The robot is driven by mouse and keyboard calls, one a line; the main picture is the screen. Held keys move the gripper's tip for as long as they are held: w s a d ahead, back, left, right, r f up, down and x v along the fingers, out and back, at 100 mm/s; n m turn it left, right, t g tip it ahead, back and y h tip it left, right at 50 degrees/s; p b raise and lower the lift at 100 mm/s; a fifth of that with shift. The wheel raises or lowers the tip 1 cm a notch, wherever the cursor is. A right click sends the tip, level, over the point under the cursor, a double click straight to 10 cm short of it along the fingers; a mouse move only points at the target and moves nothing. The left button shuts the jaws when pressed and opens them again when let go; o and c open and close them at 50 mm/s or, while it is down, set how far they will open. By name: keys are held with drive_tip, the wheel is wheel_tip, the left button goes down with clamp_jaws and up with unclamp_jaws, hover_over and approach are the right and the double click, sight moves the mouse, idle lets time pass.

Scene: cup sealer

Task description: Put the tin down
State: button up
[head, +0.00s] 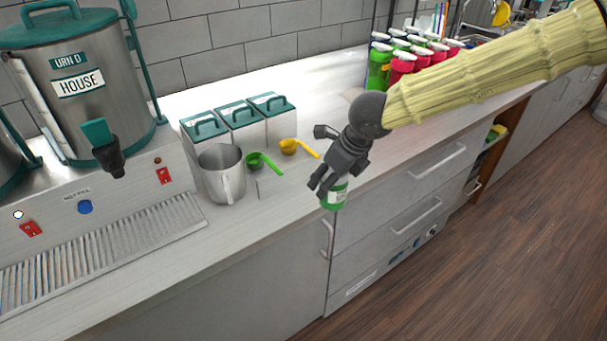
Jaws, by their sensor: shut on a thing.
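A green tin (334,196) with a pale label is in my gripper (325,184). My gripper is dark grey and shut on the tin's upper part, so its fingers hide some of it. The tin shows against the counter's front edge and the drawer fronts. I cannot tell how far it is above or in front of the counter (262,220). My arm reaches in from the upper right in a pale yellow sleeve.
A steel jug (220,174), a green scoop (262,162), a yellow scoop (297,148) and white canisters with teal lids (240,115) stand left of my gripper. Several green and red bottles (402,62) stand behind. A large urn (85,85) is at the left.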

drive_tip(key=shift+w+a+f+p, duration=0.45)
drive_tip(key=shift+w+a+f, duration=0.25)
drive_tip(key=shift+w+a, duration=0.3)
drive_tip(key=shift+w+a+f+p, duration=0.5)
drive_tip(key=shift+w+a+f, duration=0.35)
drive_tip(key=shift+a, duration=0.25)
drive_tip(key=shift+w+a+f+p, duration=0.45)
drive_tip(key=shift+w+a+f, duration=0.15)
drive_tip(key=shift+w+a, duration=0.45)
drive_tip(key=shift+s+f, duration=0.1)
drive_tip(key=o, duration=1.1)
drive_tip(key=shift+o, duration=0.2)
drive_tip(key=b+v, duration=0.1)
drive_tip(key=v, duration=1.1)
